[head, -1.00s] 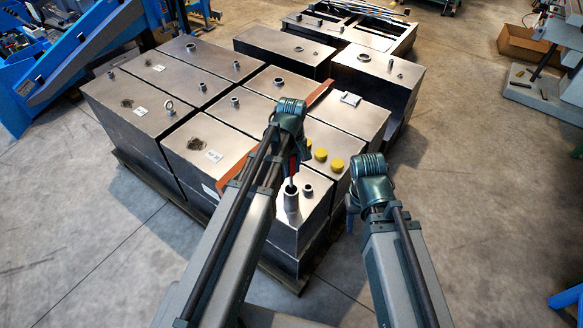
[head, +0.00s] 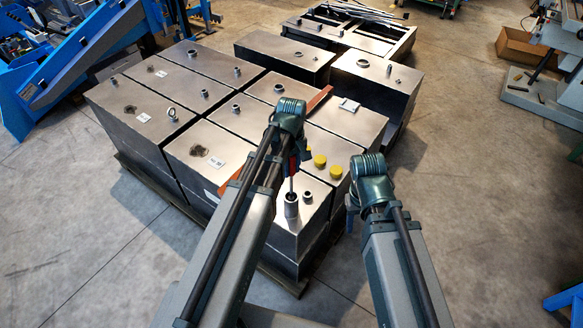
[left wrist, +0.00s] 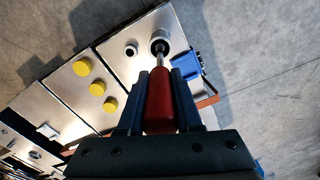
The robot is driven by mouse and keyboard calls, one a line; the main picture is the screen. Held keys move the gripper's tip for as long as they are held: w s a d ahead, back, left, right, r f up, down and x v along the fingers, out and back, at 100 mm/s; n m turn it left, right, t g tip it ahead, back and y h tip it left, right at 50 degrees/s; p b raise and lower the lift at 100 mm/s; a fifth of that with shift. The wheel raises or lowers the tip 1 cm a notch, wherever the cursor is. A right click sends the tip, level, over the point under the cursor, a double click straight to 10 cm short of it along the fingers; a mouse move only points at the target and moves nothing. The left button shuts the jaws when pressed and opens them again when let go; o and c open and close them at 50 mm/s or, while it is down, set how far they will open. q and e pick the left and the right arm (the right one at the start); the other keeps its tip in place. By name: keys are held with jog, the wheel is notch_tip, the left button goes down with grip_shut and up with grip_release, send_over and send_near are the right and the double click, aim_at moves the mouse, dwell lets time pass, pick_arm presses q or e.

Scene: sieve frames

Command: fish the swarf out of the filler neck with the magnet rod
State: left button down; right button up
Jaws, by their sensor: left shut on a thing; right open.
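My left gripper (head: 301,160) is shut on the red handle (left wrist: 160,100) of the magnet rod, which points down. The thin metal rod (left wrist: 160,57) runs from the handle to the dark mouth of the filler neck (head: 291,208). The neck also shows in the left wrist view (left wrist: 162,35), as a short upright tube on the near tank. The rod's lower end seems to be inside the mouth; how deep I cannot tell. No swarf can be made out. My right gripper (head: 352,206) is open, mostly hidden behind its own wrist, to the right of the tanks.
Yellow caps (head: 319,160) sit on the tank top near the neck. A shorter stub (left wrist: 131,49) stands beside it. An orange bar (head: 319,97) crosses the tanks. Bare floor (head: 480,230) is free at right.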

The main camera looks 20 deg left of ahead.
pick_arm(q)
jog(key=shift+r+p, duration=5.65)
jog(key=shift+r, duration=0.35)
jog(key=shift+f, duration=0.1)
notch_tip(320, 180, down, 4)
jog(key=b, duration=0.4)
jog(key=shift+r, duration=0.2)
